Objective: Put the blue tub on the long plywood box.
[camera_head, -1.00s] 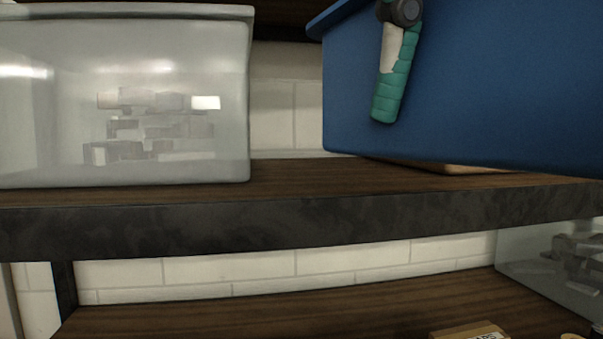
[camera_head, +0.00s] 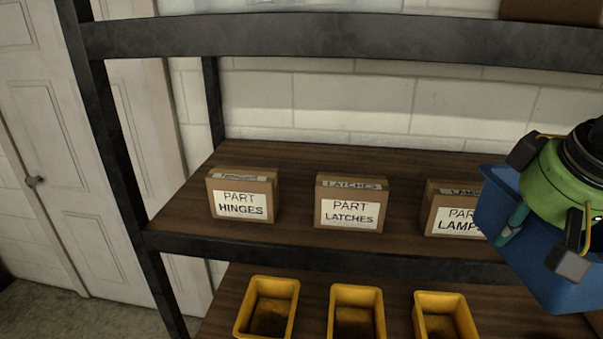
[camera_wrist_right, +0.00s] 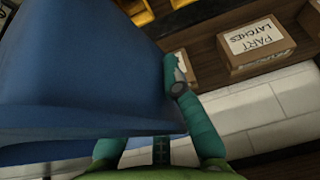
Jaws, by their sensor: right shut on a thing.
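The blue tub (camera_head: 560,265) is at the right edge of the head view, in front of the shelf rack and partly cut off by the frame. My right gripper (camera_head: 512,222), green with teal fingers, is shut on the tub's wall. In the right wrist view the tub (camera_wrist_right: 85,70) fills the left side, with a teal finger (camera_wrist_right: 180,85) against it; the other finger is mostly hidden. I cannot make out a long plywood box for certain; a brown box (camera_head: 552,11) on the upper shelf is cut off at the top right. My left gripper is not in view.
The dark-framed rack (camera_head: 330,36) has a middle shelf with cardboard boxes labelled hinges (camera_head: 242,197), latches (camera_head: 350,203) and lamps (camera_head: 452,210). Yellow bins (camera_head: 267,308) stand on the shelf below. A white door (camera_head: 60,150) and open floor (camera_head: 40,285) lie to the left.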

